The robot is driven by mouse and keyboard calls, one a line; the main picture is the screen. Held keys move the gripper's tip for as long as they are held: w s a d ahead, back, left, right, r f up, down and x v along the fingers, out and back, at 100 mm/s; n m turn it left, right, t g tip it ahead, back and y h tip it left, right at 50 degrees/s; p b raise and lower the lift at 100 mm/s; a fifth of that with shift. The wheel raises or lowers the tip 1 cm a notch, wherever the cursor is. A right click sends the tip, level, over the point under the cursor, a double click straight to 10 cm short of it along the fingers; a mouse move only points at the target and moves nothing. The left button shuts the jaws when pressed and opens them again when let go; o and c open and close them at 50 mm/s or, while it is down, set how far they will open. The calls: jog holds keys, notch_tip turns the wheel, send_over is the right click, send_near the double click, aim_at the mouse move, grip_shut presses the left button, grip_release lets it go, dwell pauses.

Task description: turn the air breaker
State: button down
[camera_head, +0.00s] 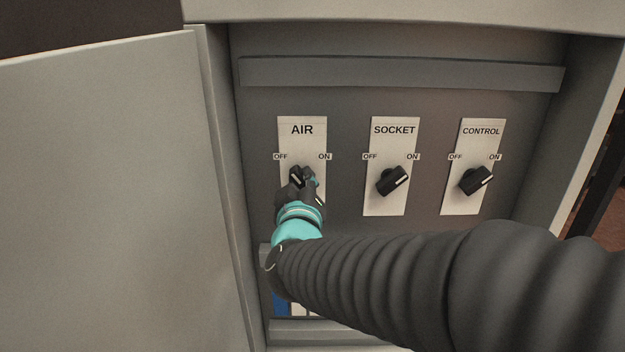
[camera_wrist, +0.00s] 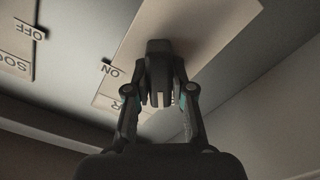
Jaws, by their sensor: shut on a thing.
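The AIR breaker is a black knob (camera_head: 296,172) on a white plate (camera_head: 288,135) marked OFF at left and ON at right. My gripper (camera_head: 305,184), dark with a teal wrist, is shut on this knob in the head view and hides part of it. The knob's white mark seems to lean up-left, toward OFF. In the wrist view my gripper (camera_wrist: 160,98) has a finger on each side of the black knob (camera_wrist: 160,52). The AIR plate (camera_wrist: 195,35) appears upside down there, with its ON label at left and OFF hidden.
To the right are the SOCKET knob (camera_head: 393,180) and CONTROL knob (camera_head: 476,179), both with marks toward ON. The open cabinet door (camera_head: 110,190) stands at left. A raised strip (camera_head: 400,74) crosses above the plates, and the cabinet's side wall (camera_head: 570,130) bounds the right.

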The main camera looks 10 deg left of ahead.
jog(key=m+b, duration=0.1)
jog(key=m, duration=0.3)
jog(key=shift+f, duration=0.1)
jog(key=m+b, duration=0.1)
jog(key=m, duration=0.3)
jog(key=shift+d+b, duration=0.1)
jog(key=shift+b, duration=0.25)
jog(key=m, duration=0.4)
jog(key=shift+m, duration=2.1)
jog(key=c, duration=1)
grip_release()
jog(key=shift+d, duration=0.1)
jog(key=v, duration=1.2)
